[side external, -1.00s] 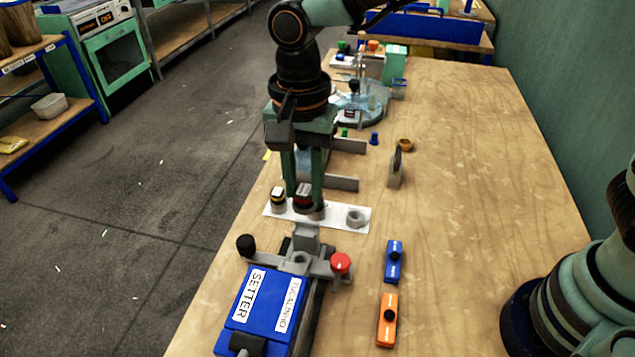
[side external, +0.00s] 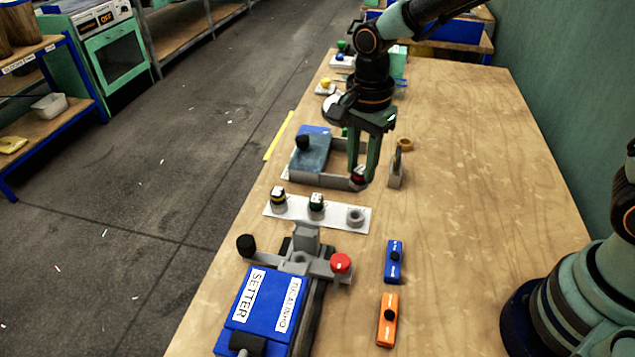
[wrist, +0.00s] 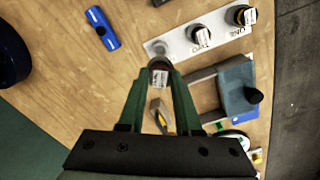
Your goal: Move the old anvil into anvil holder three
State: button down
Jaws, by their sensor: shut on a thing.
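My gripper (side external: 360,181) is shut on a small dark anvil (side external: 358,177) with a red mark, low beside the right end of a grey frame. In the wrist view, the held anvil (wrist: 160,79) shows a white label between my fingertips (wrist: 158,72). Anvil holder three (side external: 355,217) is the grey ring at the right end of a white strip (side external: 334,220). It looks empty in the side view and lies nearer the camera than my gripper. Holders one and two on the strip carry dark labelled anvils (side external: 278,199) (side external: 316,203).
The grey frame (side external: 318,180) has a blue-grey block (side external: 312,152) with a black knob. A grey upright stand (side external: 395,172) is right of my gripper. The blue setter press (side external: 262,310) is in front, with blue (side external: 393,262) and orange (side external: 387,320) bars beside it.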

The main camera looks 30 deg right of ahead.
aim_at(358, 189)
jog(key=shift+f, duration=0.2)
jog(key=shift+f, duration=2.85)
jog(key=shift+f, duration=1.45)
jog(key=c, duration=0.5)
grip_release()
notch_tip(358, 189, up, 12)
jog(key=shift+r, duration=0.1)
